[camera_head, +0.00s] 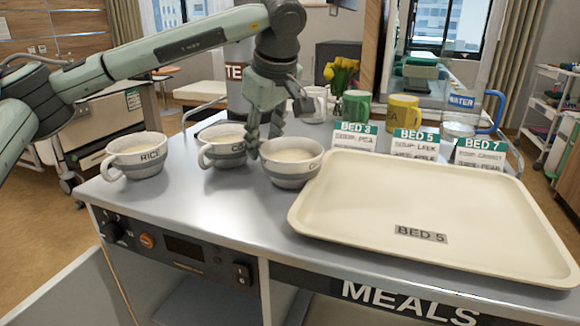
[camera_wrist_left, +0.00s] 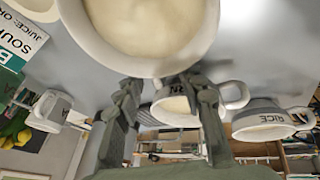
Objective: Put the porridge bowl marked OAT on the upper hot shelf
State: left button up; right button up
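Three grey-banded white bowls stand on the trolley top. One is marked RICE (camera_head: 137,157); the middle bowl (camera_head: 222,150) has a partly hidden label starting with C. The third bowl (camera_head: 292,170) holds pale porridge-like food and its label does not show; it fills the top of the left wrist view (camera_wrist_left: 150,25). My left gripper (camera_head: 262,140) points down at this bowl's left side. Its two fingers (camera_wrist_left: 163,88) stand apart at the bowl's near edge; I cannot tell whether they touch it. The bowl's handle is hidden. My right gripper is not in view.
A cream tray (camera_head: 440,265) marked BED 5 covers the trolley's right side. Menu cards, a green mug (camera_head: 356,106), a yellow mug (camera_head: 403,112) and a water jug (camera_head: 470,115) stand behind it. A control panel (camera_head: 180,250) is on the front, above an open compartment (camera_head: 215,302).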

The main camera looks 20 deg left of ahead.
pick_arm(q)
jog(key=shift+w+a+f, duration=0.15)
jog(key=shift+a+f, duration=0.05)
jog(key=shift+f, duration=0.35)
grip_shut()
